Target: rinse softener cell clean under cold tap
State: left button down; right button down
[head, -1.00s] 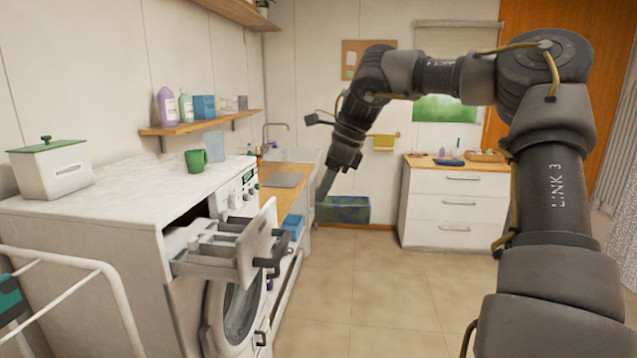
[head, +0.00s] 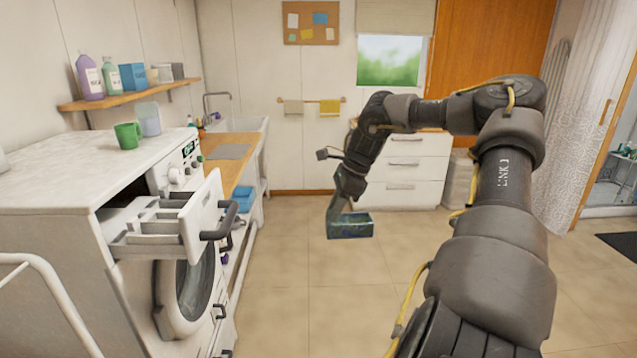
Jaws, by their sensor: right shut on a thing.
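My right gripper (head: 339,212) is shut on a blue-green, box-shaped piece (head: 350,227), apparently the softener cell, with mottled sides. It hangs in the air over the open floor, right of the counter. The fingertips are small and partly hidden at its left end. The tap (head: 217,104) curves over the white sink (head: 246,127) at the back left, well away from the piece. The detergent drawer (head: 160,222) of the white washing machine is pulled out, and its grey compartments show. My left gripper is not in view.
The washing machine (head: 60,180) and a wooden counter (head: 226,172) line the left side. A green mug (head: 128,135) stands on the machine. A white drawer cabinet (head: 408,167) stands at the back. The tiled floor (head: 330,290) in the middle is clear.

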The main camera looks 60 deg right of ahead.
jog(key=s+a+f+n+y, duration=0.1)
jog(key=s+a+f+n, duration=0.1)
jog(key=a+f, duration=0.7)
jog(key=s+a+f+n, duration=0.1)
jog(key=a+f, duration=0.4)
jog(key=f, duration=0.7)
jog(key=w+a+f+n+g, duration=0.1)
jog(key=a+f+n, duration=0.15)
jog(key=a, duration=0.65)
jog(key=w+a+f+n+g, duration=0.2)
jog(key=a+n, duration=0.1)
jog(key=a, duration=0.6)
jog(key=w+a+r+n+g, duration=0.1)
jog(key=a+r+n, duration=0.2)
jog(key=a, duration=0.4)
jog(key=w+a+r+n+g, duration=0.1)
jog(key=w+a+r+n, duration=0.1)
jog(key=a+r, duration=0.4)
jog(key=w+a+r+n+g, duration=0.1)
jog(key=a+r+n, duration=0.3)
jog(key=a, duration=0.5)
jog(key=shift+w+a+r+n, duration=0.35)
jog(key=shift+w, duration=0.4)
jog(key=shift+s, duration=0.15)
